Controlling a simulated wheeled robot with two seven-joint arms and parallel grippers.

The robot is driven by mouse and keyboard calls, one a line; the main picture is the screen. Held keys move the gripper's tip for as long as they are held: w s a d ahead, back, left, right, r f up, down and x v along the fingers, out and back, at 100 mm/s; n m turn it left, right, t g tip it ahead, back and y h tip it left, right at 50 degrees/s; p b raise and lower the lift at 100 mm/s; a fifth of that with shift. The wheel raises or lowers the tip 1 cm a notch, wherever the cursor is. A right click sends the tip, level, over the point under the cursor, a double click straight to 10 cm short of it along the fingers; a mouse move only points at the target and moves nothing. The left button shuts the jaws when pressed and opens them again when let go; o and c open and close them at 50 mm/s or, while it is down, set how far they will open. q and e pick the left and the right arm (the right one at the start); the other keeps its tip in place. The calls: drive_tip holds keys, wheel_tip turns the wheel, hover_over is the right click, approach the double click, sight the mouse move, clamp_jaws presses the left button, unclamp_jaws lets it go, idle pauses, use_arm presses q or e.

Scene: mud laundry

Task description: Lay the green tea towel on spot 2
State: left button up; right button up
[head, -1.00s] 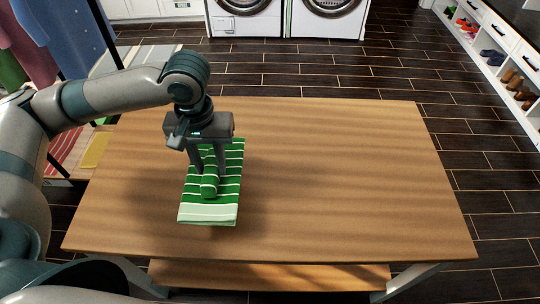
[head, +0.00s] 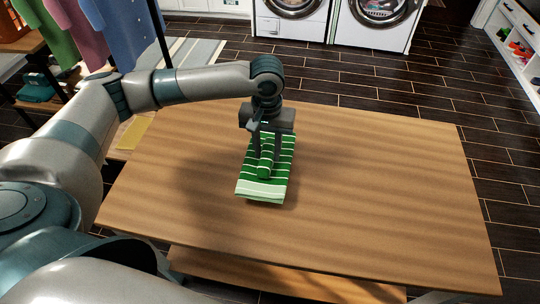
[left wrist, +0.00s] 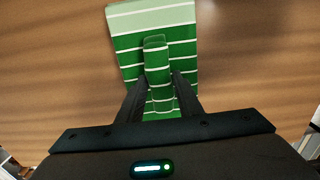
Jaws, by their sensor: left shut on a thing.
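The green tea towel (head: 262,189) has pale stripes and a lighter green end. It is spread flat, with a pinched fold standing up along its middle, over the left-centre part of the wooden table in the head view. My left gripper (head: 266,168) points down and is shut on that fold. In the left wrist view the towel (left wrist: 155,18) extends beyond the fingers, with the fold between the fingertips (left wrist: 158,80). I cannot tell whether the towel touches the table or hangs just above it. Spot 2 shows no visible mark. My right gripper is not in view.
The wooden table (head: 380,200) is bare to the right of the towel and in front of it. A lower shelf (head: 290,280) shows under its front edge. Hanging clothes (head: 90,30) are at the back left, and washing machines (head: 370,25) stand behind the table.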

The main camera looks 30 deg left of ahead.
sight(270, 158)
use_arm(q)
drive_tip(key=shift+w+f, duration=0.3)
drive_tip(key=shift+w, duration=0.3)
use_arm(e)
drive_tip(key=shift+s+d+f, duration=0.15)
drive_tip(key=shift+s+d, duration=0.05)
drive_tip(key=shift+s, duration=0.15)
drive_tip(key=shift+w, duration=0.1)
